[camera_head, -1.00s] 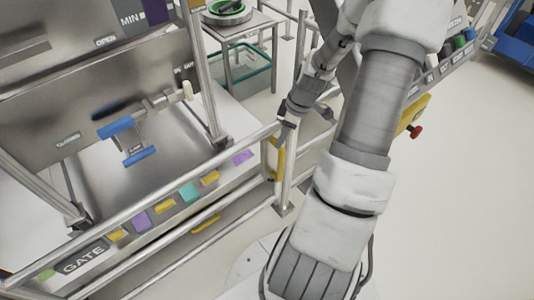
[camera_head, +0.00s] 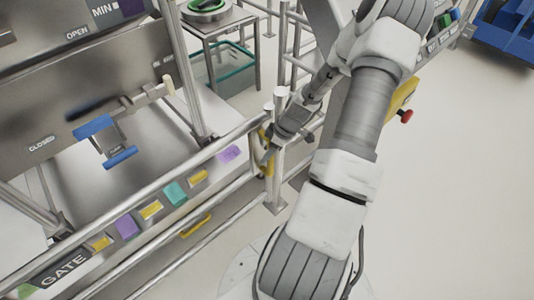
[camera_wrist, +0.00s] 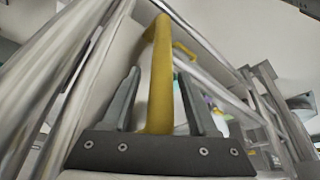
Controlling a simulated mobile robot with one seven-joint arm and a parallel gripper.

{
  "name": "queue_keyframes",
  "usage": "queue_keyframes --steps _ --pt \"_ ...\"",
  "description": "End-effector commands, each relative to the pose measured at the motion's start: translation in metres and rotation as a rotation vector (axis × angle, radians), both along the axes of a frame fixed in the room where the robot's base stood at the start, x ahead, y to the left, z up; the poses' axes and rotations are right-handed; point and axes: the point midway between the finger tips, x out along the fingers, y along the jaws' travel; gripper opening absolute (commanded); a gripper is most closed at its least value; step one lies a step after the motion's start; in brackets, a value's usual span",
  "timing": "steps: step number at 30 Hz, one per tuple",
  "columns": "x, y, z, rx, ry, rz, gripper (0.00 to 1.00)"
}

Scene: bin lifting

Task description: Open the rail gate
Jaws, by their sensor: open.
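The rail gate (camera_head: 165,190) is a metal tube barrier with a GATE sign (camera_head: 62,272), running from lower left to a post near the middle of the head view. A yellow handle (camera_wrist: 160,80) stands upright between my fingers in the wrist view. In the head view, the handle (camera_head: 264,137) is partly hidden by my gripper and the rails. My gripper (camera_head: 272,150) is at the post end of the gate. Its two fingers are open, one on each side of the yellow bar, with visible gaps.
A small table (camera_head: 208,22) with a teal-rimmed bin stands behind. A red knob (camera_head: 406,116) sticks out at right. The floor (camera_head: 450,210) at right is clear.

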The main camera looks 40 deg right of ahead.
Motion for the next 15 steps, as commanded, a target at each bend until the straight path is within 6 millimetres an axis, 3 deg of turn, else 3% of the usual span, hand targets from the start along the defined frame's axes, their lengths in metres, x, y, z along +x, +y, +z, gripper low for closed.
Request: queue_keyframes --steps 8,15 --pt "0.0006 0.0002 -0.0012 -0.001 -0.001 0.0 0.58" --pt "0.0006 0.0001 -0.001 0.0 0.0 -0.001 0.14"
